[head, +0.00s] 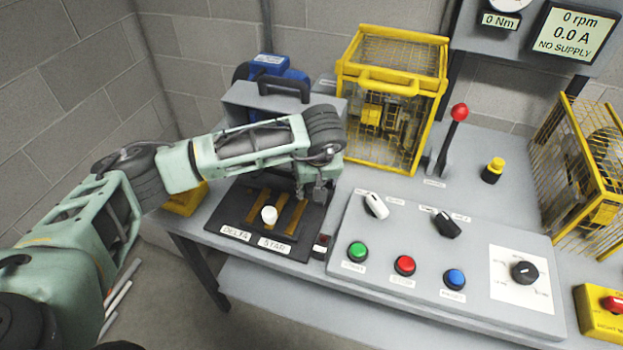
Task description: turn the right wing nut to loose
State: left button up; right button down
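A dark terminal board (240,208) with brass-coloured bars lies on the bench, with DELTA and STAR labels along its front. A white round-topped piece (269,214) stands on the board's front middle. My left gripper (311,195) points down over the board's right part, behind and to the right of the white piece. Its two fingers show apart, with nothing clearly seen between them. I cannot make out the right wing nut; my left gripper and forearm cover the back and right of the board. My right gripper is out of view.
A control panel (375,262) with switches and buttons stands just right of the board. Behind are a blue machine (272,68), a yellow caged unit (393,75) and a red-knobbed lever (459,112). A yellow-caged machine (575,180) is at right.

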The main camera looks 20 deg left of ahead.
pick_arm(q)
jog(key=v, duration=1.1)
jog(key=shift+s+r, duration=0.15)
jog(key=shift+r, duration=0.15)
jog(key=shift+c, duration=0.3)
